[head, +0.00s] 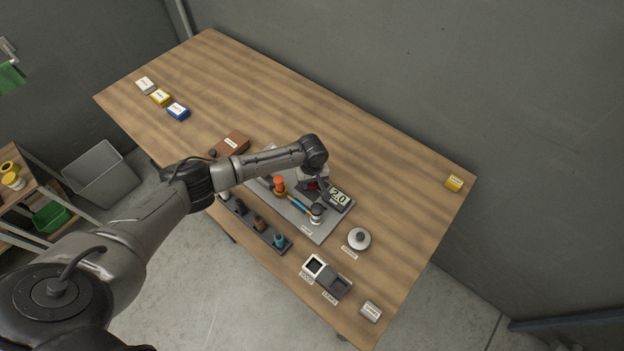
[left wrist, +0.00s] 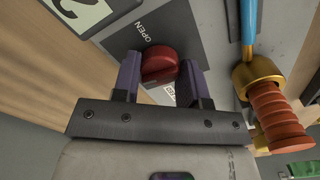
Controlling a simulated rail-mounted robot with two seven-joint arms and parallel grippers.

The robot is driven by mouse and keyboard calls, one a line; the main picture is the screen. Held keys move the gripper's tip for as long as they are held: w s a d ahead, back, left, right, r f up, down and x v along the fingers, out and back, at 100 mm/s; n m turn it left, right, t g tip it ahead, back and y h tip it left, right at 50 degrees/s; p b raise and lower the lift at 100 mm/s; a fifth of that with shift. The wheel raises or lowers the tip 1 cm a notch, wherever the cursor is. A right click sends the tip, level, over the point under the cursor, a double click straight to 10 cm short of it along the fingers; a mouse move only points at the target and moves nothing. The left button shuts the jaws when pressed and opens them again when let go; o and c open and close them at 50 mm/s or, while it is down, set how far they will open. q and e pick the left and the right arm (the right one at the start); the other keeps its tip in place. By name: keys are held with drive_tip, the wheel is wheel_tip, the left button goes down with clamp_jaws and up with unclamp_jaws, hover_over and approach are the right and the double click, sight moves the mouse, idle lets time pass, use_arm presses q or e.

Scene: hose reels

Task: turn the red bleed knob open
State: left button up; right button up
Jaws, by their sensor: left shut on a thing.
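The red bleed knob (left wrist: 160,62) sits between the two fingers of my left gripper (left wrist: 161,74) in the left wrist view, and the fingers are shut on it. Beside the knob, a dark plate (left wrist: 130,40) carries the word OPEN. In the head view my left gripper (head: 313,184) reaches down over the grey panel on the table, and the arm hides most of the knob. My right gripper is in neither view.
A display (head: 340,197) reading 2.0 stands right of the gripper. An orange ribbed handle on a brass fitting (left wrist: 275,105) and a blue hose (left wrist: 249,25) are close by. A dark rack (head: 255,226) lies in front. The table's far right is mostly clear.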

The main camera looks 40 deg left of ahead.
use_arm(q)
drive_tip(key=shift+r+m+p, duration=0.25)
drive_tip(key=shift+m+p, duration=0.5)
drive_tip(key=shift+m, duration=0.05)
drive_tip(key=shift+m+p, duration=0.55)
drive_tip(key=shift+m, duration=0.35)
drive_tip(key=m+p, duration=0.1)
drive_tip(key=m, duration=0.1)
drive_tip(key=shift+f+m, duration=0.1)
drive_tip(key=shift+m, duration=0.3)
drive_tip(key=m, duration=0.2)
drive_tip(key=shift+m+p, duration=0.3)
drive_tip(key=shift+p, duration=0.1)
drive_tip(key=m, duration=0.5)
drive_tip(key=shift+f+p, duration=0.1)
drive_tip(key=shift+p, duration=0.25)
drive_tip(key=shift+m, duration=1.8)
